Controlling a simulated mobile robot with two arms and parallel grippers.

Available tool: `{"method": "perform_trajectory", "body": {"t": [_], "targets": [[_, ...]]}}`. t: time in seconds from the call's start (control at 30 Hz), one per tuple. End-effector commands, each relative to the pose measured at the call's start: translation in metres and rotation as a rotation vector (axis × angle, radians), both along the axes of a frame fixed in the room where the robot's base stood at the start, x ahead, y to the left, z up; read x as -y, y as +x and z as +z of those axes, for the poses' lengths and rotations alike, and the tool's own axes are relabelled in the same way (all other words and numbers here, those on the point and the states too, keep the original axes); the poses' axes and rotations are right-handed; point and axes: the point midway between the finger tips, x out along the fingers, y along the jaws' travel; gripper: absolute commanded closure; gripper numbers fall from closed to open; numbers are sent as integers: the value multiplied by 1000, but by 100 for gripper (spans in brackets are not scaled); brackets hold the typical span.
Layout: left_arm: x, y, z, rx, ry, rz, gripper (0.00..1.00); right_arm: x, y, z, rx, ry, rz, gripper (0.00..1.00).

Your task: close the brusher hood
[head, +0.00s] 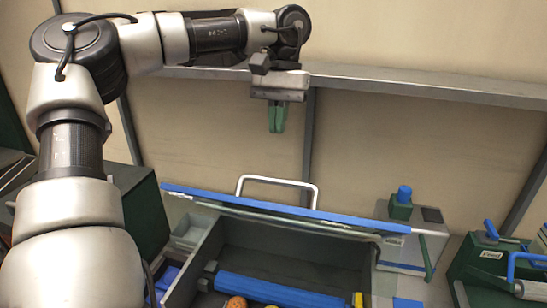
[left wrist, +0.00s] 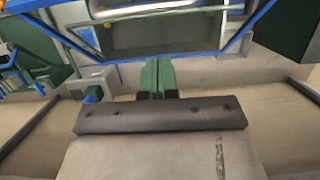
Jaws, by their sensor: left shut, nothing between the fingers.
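The brusher hood (head: 340,222) stands open, seen nearly edge-on as a long blue-rimmed panel along the back of the brusher. Its pale handle (head: 278,179) sticks up behind the rim. The brusher (head: 205,252) is an open dark box with a blue roller (head: 268,291) inside. My left gripper (head: 277,130) is shut and empty, pointing down above and behind the handle, apart from it. In the left wrist view its green fingertips (left wrist: 158,62) are together, with a pale bar, likely the handle (left wrist: 145,12), beyond them. My right gripper is not in view.
Oranges (head: 236,302) lie by the roller. A grey-green unit with a blue knob (head: 404,193) stands to the right of the hood, and a green machine (head: 480,262) farther right. A dark green cabinet (head: 143,212) is at left. A wall with a metal rail (head: 420,88) is close behind the gripper.

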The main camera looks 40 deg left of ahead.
Motion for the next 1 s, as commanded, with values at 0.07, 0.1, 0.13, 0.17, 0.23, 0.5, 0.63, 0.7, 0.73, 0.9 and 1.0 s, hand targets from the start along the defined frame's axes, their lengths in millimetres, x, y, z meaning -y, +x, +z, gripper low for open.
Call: {"method": "perform_trajectory", "body": {"t": [0.07, 0.1, 0.13, 0.17, 0.23, 0.5, 0.63, 0.7, 0.73, 0.9, 1.0], "targets": [[2, -5, -15, -5, -3, -2, 100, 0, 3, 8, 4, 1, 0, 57], [3, -7, -24, -4, -3, -1, 100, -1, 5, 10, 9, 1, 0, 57], [4, -8, -30, -4, -3, -1, 100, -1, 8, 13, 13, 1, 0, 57], [4, -10, -36, -5, -3, -1, 100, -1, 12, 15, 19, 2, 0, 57], [7, -15, -45, -3, -3, -1, 100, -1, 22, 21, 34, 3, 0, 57], [19, -36, -60, 0, -1, 0, 100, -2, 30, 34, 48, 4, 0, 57], [21, -40, -63, 2, -1, 2, 100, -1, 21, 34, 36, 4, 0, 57], [22, -40, -64, 2, -1, 2, 100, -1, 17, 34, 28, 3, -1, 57], [22, -40, -64, 2, -1, 2, 100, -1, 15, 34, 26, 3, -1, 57], [21, -40, -64, 2, -1, 2, 100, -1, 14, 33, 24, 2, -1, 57], [21, -40, -65, 3, 0, 2, 100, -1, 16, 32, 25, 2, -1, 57]]}}
